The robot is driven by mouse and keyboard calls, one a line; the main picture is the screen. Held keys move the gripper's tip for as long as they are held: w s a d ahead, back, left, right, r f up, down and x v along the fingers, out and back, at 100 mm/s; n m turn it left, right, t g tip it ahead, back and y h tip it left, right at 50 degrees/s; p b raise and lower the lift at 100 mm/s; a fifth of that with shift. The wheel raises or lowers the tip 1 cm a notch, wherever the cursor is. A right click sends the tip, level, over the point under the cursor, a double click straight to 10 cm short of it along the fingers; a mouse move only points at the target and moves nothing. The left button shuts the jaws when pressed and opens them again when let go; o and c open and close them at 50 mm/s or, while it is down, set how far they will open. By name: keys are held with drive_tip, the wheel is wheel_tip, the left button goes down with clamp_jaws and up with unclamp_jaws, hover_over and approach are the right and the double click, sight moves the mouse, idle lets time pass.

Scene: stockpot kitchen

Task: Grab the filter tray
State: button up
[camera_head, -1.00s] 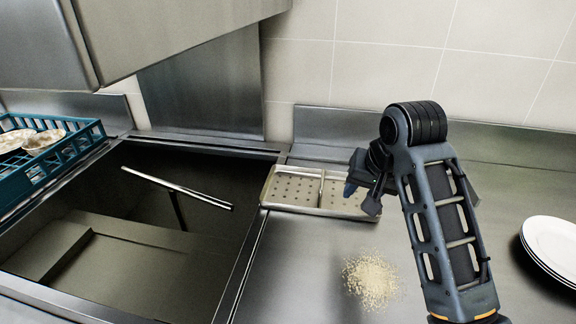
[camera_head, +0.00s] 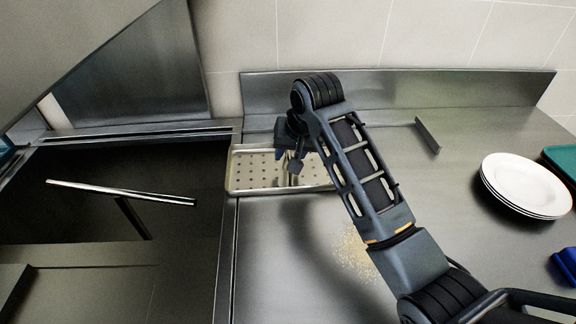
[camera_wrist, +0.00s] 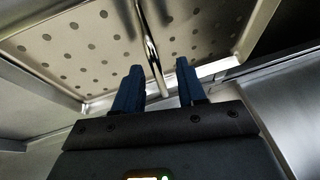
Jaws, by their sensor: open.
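The filter tray (camera_head: 255,171) is a shallow metal tray with a perforated floor and a bar across its middle. It lies on the steel counter just right of the sink edge. My gripper (camera_head: 290,166) is over the tray's middle in the head view, partly hiding the bar and the tray's right part. In the wrist view my gripper (camera_wrist: 158,82) shows two blue fingers, apart, with the bar of the tray (camera_wrist: 88,48) appearing between or just beyond their tips. I cannot tell whether the fingers touch the bar.
An open sink well (camera_head: 90,215) with a metal handle (camera_head: 120,192) across it is at left. Pale crumbs (camera_head: 352,252) lie on the counter under my arm. Stacked white plates (camera_head: 524,184), a green tray (camera_head: 566,160) and a blue object (camera_head: 566,262) are at right.

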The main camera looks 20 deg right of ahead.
drive_tip(key=shift+w+f, duration=0.2)
drive_tip(key=shift+f, duration=0.3)
clamp_jaws()
idle(0.3)
